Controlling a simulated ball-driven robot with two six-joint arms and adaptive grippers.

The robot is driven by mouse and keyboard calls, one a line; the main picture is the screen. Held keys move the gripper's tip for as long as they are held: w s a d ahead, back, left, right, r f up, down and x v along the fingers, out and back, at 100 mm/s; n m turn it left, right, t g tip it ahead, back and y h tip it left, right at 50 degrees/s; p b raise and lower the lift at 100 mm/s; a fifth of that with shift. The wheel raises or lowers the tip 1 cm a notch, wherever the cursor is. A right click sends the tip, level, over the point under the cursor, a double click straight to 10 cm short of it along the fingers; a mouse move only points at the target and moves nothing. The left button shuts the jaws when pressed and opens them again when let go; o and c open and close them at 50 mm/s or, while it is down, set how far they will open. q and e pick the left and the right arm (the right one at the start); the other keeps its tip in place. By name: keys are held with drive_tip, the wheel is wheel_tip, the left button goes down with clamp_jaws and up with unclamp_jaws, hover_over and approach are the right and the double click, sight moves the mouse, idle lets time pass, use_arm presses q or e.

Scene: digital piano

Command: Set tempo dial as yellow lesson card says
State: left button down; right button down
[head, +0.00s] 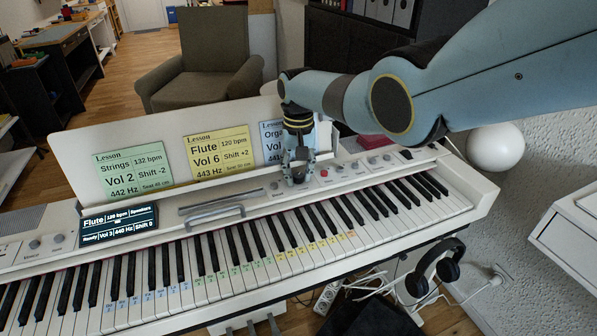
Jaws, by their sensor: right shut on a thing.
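The yellow lesson card (219,152) stands on the piano's music rest, between a green card and a blue card. It reads Flute, 120 bpm, Vol 6, Shift +2, 443 Hz. The piano's display (119,223) reads Flute, 120 bpm, Vol 3, Shift 0. My right gripper (299,174) points down at the control panel and is shut on a small dial there. The fingers hide most of that dial, and I cannot read its label. My left gripper is not in view.
The green card (134,170) and blue card (273,144) flank the yellow one; my right arm partly covers the blue card. More small knobs (373,160) sit on the panel to the right of the gripper. A raised handle (214,213) stands on the panel to its left.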

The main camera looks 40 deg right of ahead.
sight(298, 175)
drive_tip(key=c, duration=1.3)
unclamp_jaws()
wheel_tip(298, 175, up, 12)
